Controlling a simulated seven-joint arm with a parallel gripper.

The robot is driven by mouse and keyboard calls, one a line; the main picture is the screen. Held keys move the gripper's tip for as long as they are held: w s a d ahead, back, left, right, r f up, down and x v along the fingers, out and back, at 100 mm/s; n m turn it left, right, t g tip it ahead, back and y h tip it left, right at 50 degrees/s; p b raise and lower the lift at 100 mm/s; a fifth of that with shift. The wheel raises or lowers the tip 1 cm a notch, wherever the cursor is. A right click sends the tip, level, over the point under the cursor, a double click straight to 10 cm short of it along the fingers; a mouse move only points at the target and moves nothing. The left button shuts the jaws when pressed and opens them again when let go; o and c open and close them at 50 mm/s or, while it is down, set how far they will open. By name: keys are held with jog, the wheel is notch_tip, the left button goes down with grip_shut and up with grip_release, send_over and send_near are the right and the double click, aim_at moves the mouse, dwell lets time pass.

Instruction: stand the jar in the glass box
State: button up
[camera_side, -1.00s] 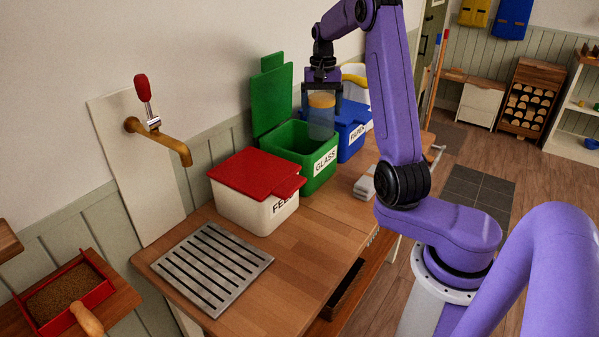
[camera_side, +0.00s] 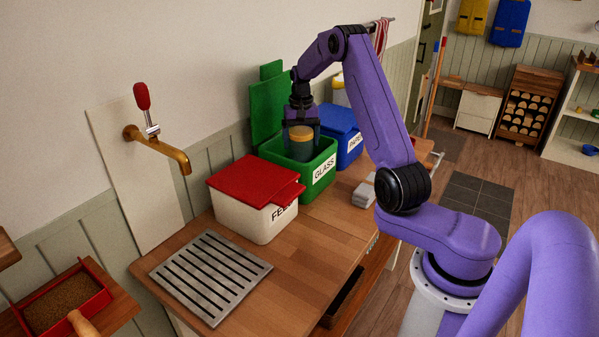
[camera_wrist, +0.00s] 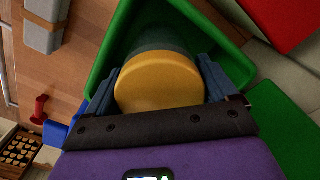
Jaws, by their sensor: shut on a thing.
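The jar (camera_side: 301,145) is a clear bluish cylinder with a yellow-orange lid. It is upright, with its lower part inside the green box labelled GLASS (camera_side: 322,172), whose lid stands open at the back. My gripper (camera_side: 301,127) is above the box, shut on the jar near its lid. In the wrist view the round lid (camera_wrist: 160,84) sits between both fingers, and the green box's walls (camera_wrist: 108,50) surround the jar. The jar's bottom is hidden, so I cannot tell whether it touches the box floor.
A white FEED box with a red lid (camera_side: 254,181) stands left of the green box. A blue PAPER box (camera_side: 347,140) stands on its right. A metal drain grid (camera_side: 211,274) lies at the front left; a grey block (camera_side: 365,191) lies on the counter's right side.

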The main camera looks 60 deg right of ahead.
aim_at(301, 161)
jog(key=shift+f, duration=4.15)
jog(key=shift+f, duration=0.2)
jog(key=o, duration=1.1)
jog(key=shift+r, duration=0.1)
